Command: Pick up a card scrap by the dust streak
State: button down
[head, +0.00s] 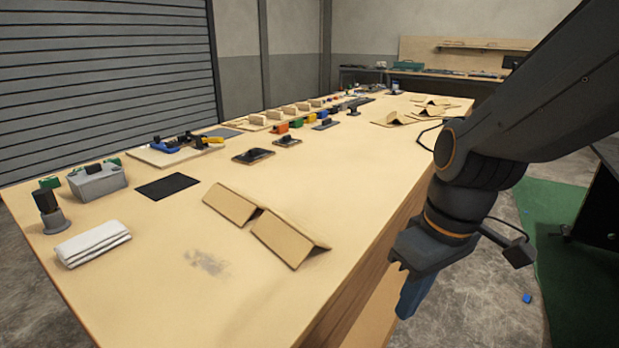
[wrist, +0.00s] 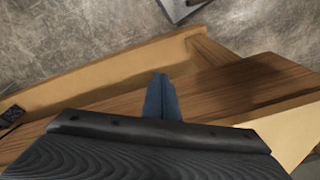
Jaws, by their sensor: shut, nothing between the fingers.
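A grey dust streak (head: 206,263) marks the near part of the long wooden table. Two tan folded card scraps (head: 232,205) and (head: 289,238) stand like low tents just beyond it and to its right, their ends close together. My gripper (head: 409,308) hangs off the right side of the table, to the right of the nearer scrap and apart from it. Its blue fingers point down and are shut, with nothing between them. The blue fingers also show in the wrist view (wrist: 161,97), over the table's side and floor. I cannot make out the dust streak there.
A folded white cloth (head: 92,243), a grey box (head: 98,182) and a black mat (head: 167,186) lie on the left. More folded card (head: 395,118) stands far along the table's right edge. A small blue block (head: 527,298) lies on the floor.

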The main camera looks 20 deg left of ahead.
jog(key=a+r+n+p, duration=0.5)
jog(key=a+r+p, duration=0.1)
jog(key=r+p, duration=0.4)
jog(key=p, duration=0.5)
send_near(302, 235)
jog(key=shift+y, duration=0.3)
jog(key=x, duration=0.5)
jog(key=shift+w, duration=0.1)
jog(key=shift+x, duration=0.75)
jog(key=shift+d+f, duration=0.2)
jog(key=shift+d, duration=0.05)
